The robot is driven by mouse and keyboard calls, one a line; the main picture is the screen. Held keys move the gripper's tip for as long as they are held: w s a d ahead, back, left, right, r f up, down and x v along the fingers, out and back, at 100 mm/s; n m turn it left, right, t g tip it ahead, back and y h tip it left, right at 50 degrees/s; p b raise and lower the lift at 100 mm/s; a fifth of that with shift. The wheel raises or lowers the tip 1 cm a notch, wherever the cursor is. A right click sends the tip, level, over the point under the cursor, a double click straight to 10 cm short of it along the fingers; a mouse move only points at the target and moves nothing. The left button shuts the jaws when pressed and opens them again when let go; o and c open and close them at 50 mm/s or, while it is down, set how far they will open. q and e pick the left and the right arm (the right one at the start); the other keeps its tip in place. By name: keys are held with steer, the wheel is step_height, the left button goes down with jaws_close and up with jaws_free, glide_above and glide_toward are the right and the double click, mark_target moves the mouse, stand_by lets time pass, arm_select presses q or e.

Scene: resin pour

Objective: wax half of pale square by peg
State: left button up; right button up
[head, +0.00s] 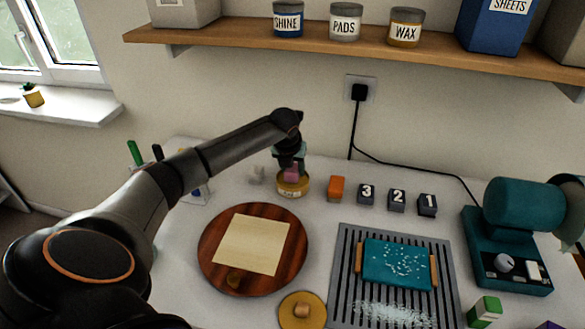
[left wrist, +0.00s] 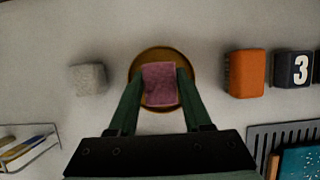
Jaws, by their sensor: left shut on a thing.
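The pale square (head: 252,243) lies on a round dark wood board (head: 213,262). A small brown knob (head: 235,278), perhaps the peg, stands by its lower left edge. My left gripper (head: 290,166) is shut on a pink block (head: 292,174), which also shows between the fingers in the left wrist view (left wrist: 160,84). The block is at the mouth of a round yellow tin (head: 293,189); the tin's rim shows around it from above (left wrist: 160,51). I cannot tell whether the block touches the tin's contents. My right gripper is not in view.
A yellow disc with a wooden knob (head: 302,311) lies in front. Right of the tin stand an orange block (head: 336,188) and numbered dark blocks (head: 397,200). A pale grey block (left wrist: 88,79) is left of it. A teal block (head: 392,250) lies on a slotted tray (head: 345,275).

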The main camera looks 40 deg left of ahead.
arm_select(q)
steer(key=shift+f, duration=0.6)
stand_by(1.4)
steer(key=shift+r, duration=3.6)
steer(key=shift+d, duration=0.1)
steer(key=s+d+r+n+g+y, duration=0.1)
steer(key=s+d+n+g, duration=0.1)
steer(key=d+n, duration=0.6)
steer(key=s+d+n+g+y, duration=0.1)
steer(key=s+d+n+g, duration=0.1)
steer(key=d+n, duration=0.6)
steer(key=s+d+r+n+g+h, duration=0.2)
steer(key=s+d+n+g+h, duration=0.2)
steer(key=s+d+n, duration=0.6)
steer(key=s+n, duration=0.3)
steer(key=n, duration=0.1)
steer(key=shift+d+r, duration=0.15)
steer(key=shift+d, duration=0.05)
